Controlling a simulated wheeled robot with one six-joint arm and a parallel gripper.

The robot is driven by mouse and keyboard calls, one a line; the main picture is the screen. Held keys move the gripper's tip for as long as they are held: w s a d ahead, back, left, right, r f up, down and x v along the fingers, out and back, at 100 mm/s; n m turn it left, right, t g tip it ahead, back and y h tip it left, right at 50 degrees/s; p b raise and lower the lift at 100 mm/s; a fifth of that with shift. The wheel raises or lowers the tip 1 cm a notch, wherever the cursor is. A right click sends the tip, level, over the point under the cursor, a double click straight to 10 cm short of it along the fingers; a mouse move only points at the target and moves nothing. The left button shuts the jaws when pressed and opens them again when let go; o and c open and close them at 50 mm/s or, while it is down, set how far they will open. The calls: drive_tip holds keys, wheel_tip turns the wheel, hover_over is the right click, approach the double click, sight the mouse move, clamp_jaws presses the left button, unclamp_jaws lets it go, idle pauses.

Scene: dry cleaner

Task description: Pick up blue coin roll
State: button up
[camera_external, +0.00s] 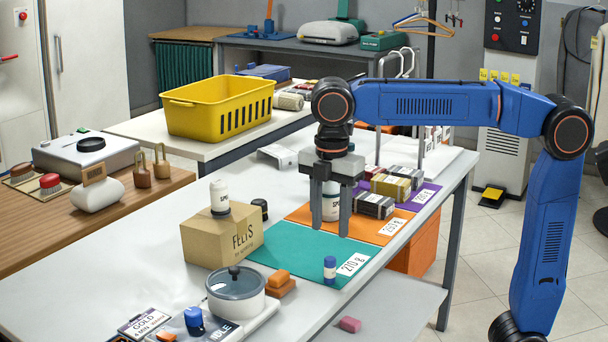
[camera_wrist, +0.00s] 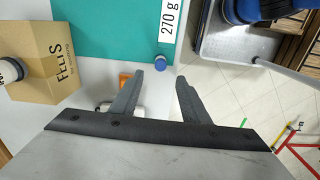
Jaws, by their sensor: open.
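The blue coin roll (camera_external: 330,270) is a small upright cylinder with a blue top and a pale band. It stands on the front edge of the teal mat, left of the "270 g" label. Its blue top shows in the wrist view (camera_wrist: 161,62), just beyond and between my fingertips. My gripper (camera_external: 331,230) points down with its jaws open and empty. In the external view it hangs above the mats, higher in the picture than the roll and apart from it. The wrist view shows both fingers (camera_wrist: 160,76) spread with nothing between them.
A "FELTS" box (camera_external: 208,246) with a white bottle on top stands left of the mat. A lidded pot (camera_external: 236,297) and orange blocks (camera_external: 279,281) sit nearer the front. Dark and yellow packs (camera_external: 372,205) and a white container stand on the orange and purple mats behind.

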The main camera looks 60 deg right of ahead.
sight(330, 258)
wheel_tip(330, 258, down, 12)
drive_tip(key=shift+d, duration=0.1)
idle(0.5)
clamp_jaws()
